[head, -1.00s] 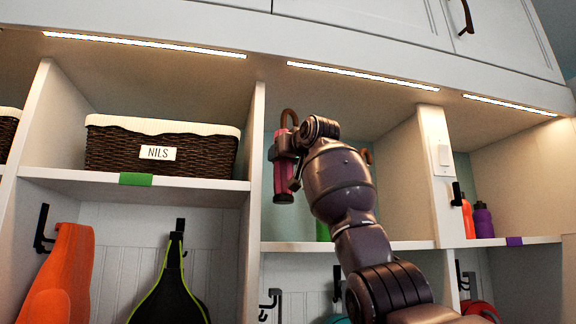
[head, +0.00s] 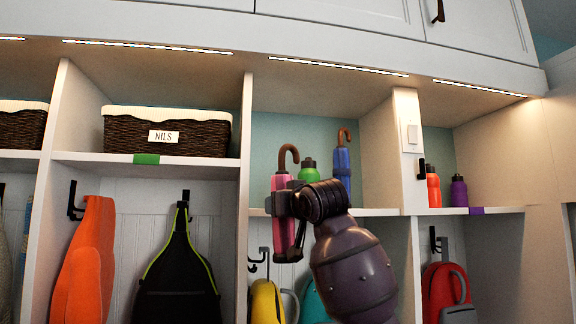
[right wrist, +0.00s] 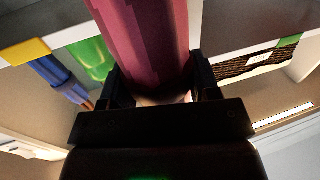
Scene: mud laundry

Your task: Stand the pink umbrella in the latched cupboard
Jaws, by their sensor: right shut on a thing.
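The pink umbrella (head: 282,184) with a brown hooked handle stands roughly upright in front of the middle upper cubby in the head view. In the right wrist view the pink umbrella (right wrist: 145,40) rises between the two fingers (right wrist: 155,90). Upper cupboard doors (head: 345,15) with a dark handle (head: 438,10) run above the cubbies and look shut; I cannot tell if this is the latched cupboard. My left gripper is not in view.
A blue umbrella (head: 342,163) and a green bottle (head: 309,172) stand in the middle cubby. The NILS basket (head: 165,131) is in the cubby to the left. Orange (head: 433,187) and purple (head: 459,191) bottles stand to the right. Bags hang below the shelf.

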